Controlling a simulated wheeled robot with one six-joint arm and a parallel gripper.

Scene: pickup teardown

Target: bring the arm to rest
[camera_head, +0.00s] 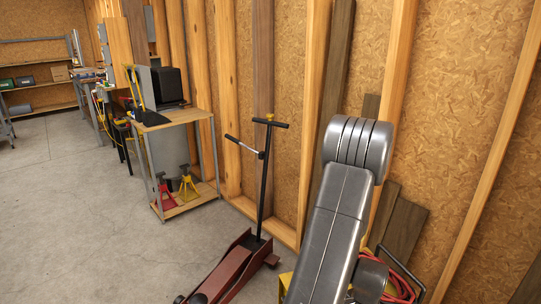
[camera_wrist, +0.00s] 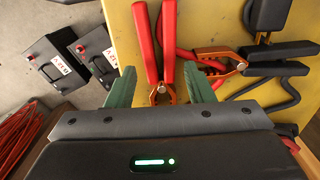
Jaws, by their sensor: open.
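My arm (camera_head: 335,225) rises at the right of the head view, bent at a rounded grey joint. My gripper (camera_wrist: 160,72) shows in the wrist view with its two green fingers spread apart. Between and beyond the fingers lies a red-handled clamp (camera_wrist: 144,45) with copper-coloured jaws, on a yellow surface (camera_wrist: 210,22). The fingers are not closed on it; I cannot tell how far above it they are. A black-handled clamp (camera_wrist: 277,69) with a copper-coloured jaw lies to the right. The gripper is out of sight in the head view.
Two dark batteries (camera_wrist: 52,67) stand at the left of the wrist view, near a red cable coil (camera_wrist: 18,135). In the head view, a red floor jack (camera_head: 228,270) with an upright handle stands left of my arm. A wooden shelf (camera_head: 175,121) and stud wall lie behind; open floor (camera_head: 80,220) lies left.

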